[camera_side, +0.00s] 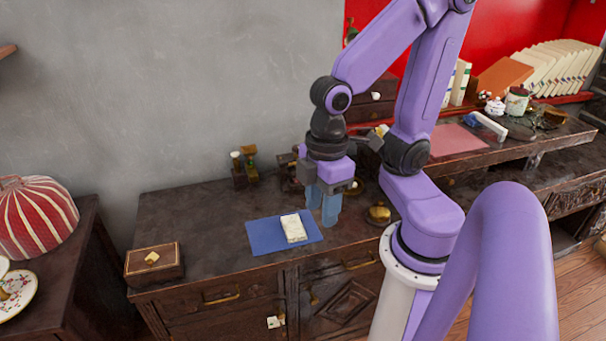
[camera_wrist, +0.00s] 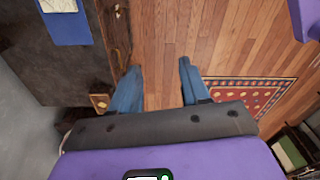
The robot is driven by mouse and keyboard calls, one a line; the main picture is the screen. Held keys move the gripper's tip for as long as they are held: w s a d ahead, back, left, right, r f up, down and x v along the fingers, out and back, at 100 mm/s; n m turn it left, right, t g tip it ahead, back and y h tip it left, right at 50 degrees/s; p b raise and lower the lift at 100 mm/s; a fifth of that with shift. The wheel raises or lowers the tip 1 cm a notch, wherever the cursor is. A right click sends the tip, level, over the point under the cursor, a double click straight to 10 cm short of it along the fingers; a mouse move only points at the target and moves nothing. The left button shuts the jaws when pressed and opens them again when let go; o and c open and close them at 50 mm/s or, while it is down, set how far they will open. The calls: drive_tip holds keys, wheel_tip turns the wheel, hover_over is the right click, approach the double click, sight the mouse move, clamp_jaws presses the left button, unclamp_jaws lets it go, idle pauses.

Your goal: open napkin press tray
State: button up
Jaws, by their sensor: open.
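I cannot tell for certain which thing is the napkin press tray. A white folded, napkin-like piece (camera_side: 293,228) lies on a blue mat (camera_side: 262,238) on the dark cabinet top; the mat (camera_wrist: 72,30) also shows at the top left of the wrist view. A dark wooden box (camera_side: 155,267) with a light knob on its lid sits at the cabinet's left front corner. My gripper (camera_side: 322,206) points down with blue fingers apart and empty, just right of the mat in the side view. In the wrist view, wooden floor shows between the fingertips (camera_wrist: 160,72).
The cabinet (camera_side: 215,215) has drawers with brass handles on its front. A striped red dome (camera_side: 38,215) is at the left. A patterned rug (camera_wrist: 255,95) lies on the floor.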

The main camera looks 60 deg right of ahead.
drive_tip(key=w+d+f+m+t+y, duration=0.1)
drive_tip(key=w+d+f+m, duration=0.15)
drive_tip(key=w+m, duration=0.75)
drive_tip(key=w+d+f+t, duration=0.25)
drive_tip(key=w+d, duration=0.55)
drive_tip(key=w, duration=0.5)
drive_tip(key=s+d+f+m+h, duration=0.1)
drive_tip(key=d+f+m+h, duration=0.15)
drive_tip(key=d, duration=0.65)
drive_tip(key=s+d+f+m+h, duration=0.1)
drive_tip(key=d+f+m, duration=0.25)
drive_tip(key=d, duration=0.55)
drive_tip(key=s+d+f+m+h, duration=0.15)
drive_tip(key=d+m, duration=0.25)
drive_tip(key=d, duration=0.5)
drive_tip(key=x, duration=1.7)
drive_tip(key=shift+a+f, duration=0.1)
drive_tip(key=shift+f, duration=0.25)
